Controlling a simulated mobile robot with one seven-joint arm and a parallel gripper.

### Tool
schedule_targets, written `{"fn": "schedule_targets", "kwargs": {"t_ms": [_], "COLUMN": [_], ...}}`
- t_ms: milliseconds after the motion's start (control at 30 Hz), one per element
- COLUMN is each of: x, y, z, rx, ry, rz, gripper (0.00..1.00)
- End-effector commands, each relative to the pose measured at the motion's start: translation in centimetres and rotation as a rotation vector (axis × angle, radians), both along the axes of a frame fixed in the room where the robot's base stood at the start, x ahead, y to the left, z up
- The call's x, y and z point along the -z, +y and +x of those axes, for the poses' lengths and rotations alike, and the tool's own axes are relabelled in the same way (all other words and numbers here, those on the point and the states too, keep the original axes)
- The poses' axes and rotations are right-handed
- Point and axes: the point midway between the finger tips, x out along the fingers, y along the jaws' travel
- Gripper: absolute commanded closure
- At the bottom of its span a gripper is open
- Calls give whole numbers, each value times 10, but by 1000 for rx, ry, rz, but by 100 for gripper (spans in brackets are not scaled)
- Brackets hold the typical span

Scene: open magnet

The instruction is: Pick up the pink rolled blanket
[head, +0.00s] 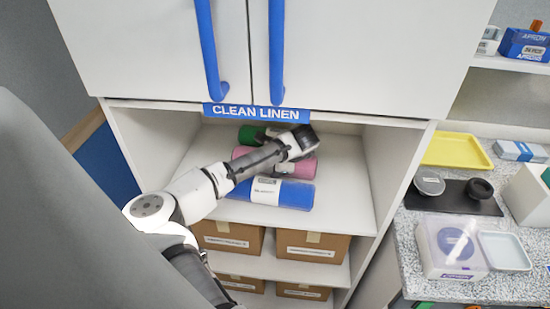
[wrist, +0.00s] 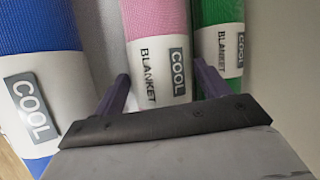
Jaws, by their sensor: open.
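The pink rolled blanket (head: 303,167) lies on the open shelf between a blue roll and a green roll, partly hidden by my arm in the head view. In the wrist view the pink blanket (wrist: 158,22) has a white band reading "BLANKET" and "COOL". My gripper (wrist: 160,88) is open, with one purple finger on each side of the pink roll's white band. The left finger is over the gap beside the blue roll, the right one near the green roll. I cannot tell whether either finger touches a roll.
The blue rolled blanket (head: 285,194) lies in front and the green one (head: 250,134) behind. The "CLEAN LINEN" edge (head: 256,113) and closed doors (head: 350,50) are above. Cardboard boxes (head: 311,246) fill the shelf below. A counter with trays stands at right.

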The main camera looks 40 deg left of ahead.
Motion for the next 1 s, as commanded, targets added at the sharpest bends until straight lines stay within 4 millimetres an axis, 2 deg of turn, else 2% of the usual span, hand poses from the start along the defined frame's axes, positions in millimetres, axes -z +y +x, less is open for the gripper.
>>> {"fn": "schedule_targets", "kwargs": {"t_ms": [133,333,667,1000], "x": [10,11,11,6], "y": [6,6,6,6], "z": [2,3,3,3], "rx": [-1,1,1,1], "ry": [0,-1,0,-2], "rz": [-2,-1,-2,1], "gripper": [25,25,67,68]}}
